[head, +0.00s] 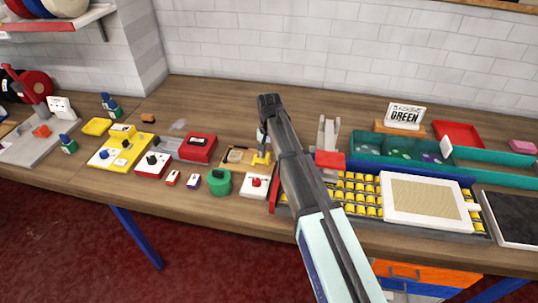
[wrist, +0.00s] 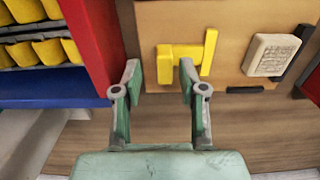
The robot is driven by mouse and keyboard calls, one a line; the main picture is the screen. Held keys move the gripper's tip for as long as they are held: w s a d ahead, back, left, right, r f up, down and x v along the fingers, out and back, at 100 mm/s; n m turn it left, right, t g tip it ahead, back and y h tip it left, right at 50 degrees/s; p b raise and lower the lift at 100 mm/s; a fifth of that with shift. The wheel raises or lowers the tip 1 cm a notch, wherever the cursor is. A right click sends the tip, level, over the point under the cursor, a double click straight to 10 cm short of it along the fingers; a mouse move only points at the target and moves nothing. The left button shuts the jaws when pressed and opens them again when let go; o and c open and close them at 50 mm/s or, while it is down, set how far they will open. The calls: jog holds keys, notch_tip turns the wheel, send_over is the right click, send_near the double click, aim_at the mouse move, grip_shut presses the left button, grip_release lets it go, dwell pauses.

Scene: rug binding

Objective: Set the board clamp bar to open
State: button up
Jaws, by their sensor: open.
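The board clamp bar is a yellow T-shaped piece (wrist: 208,52) on a tan wooden board (wrist: 235,22). In the head view the yellow bar (head: 261,159) shows at the board's right end, close beside my arm. In the wrist view my gripper (wrist: 160,80) is open, its two green-grey fingers apart. The bar's stem lies just beyond the fingertips, and the right finger overlaps part of it in the picture. I cannot tell whether they touch. My gripper's fingers are not clear in the head view.
A beige block (wrist: 272,55) sits on the board between dark strips. A red-edged tray of yellow pieces (head: 357,195) stands right of the board. A white box with a red knob (head: 255,184) and a green round container (head: 219,182) stand in front.

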aim_at(269, 156)
notch_tip(269, 156, up, 11)
jog(key=shift+r, duration=0.15)
jog(key=shift+s, duration=0.1)
dwell(0.5)
